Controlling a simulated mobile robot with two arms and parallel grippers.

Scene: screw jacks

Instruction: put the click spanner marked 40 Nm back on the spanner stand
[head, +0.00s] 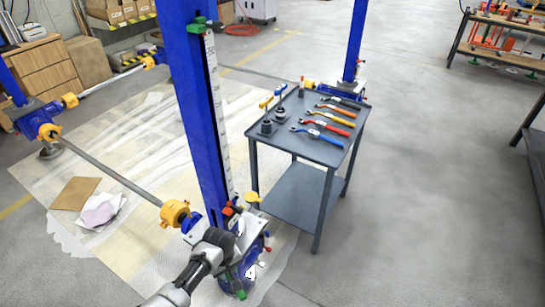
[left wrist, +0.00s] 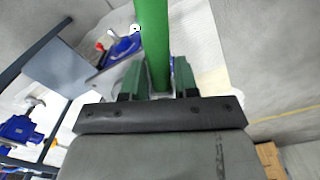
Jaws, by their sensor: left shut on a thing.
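My left gripper (head: 234,262) is low beside the near blue column, at the end of the grey arm from the bottom. In the left wrist view my left gripper (left wrist: 158,85) is shut on a green bar (left wrist: 154,40), which looks like a handle. Its lower green part (head: 238,283) shows in the head view. I cannot read any marking on it. No mark of 40 Nm is readable. I cannot single out a spanner stand.
The grey table (head: 308,149) has a lower shelf and stands right of the near blue column (head: 197,110), with dark jack parts (head: 267,127) on its left side. A second column (head: 355,45) stands behind. Cardboard (head: 76,193) lies left.

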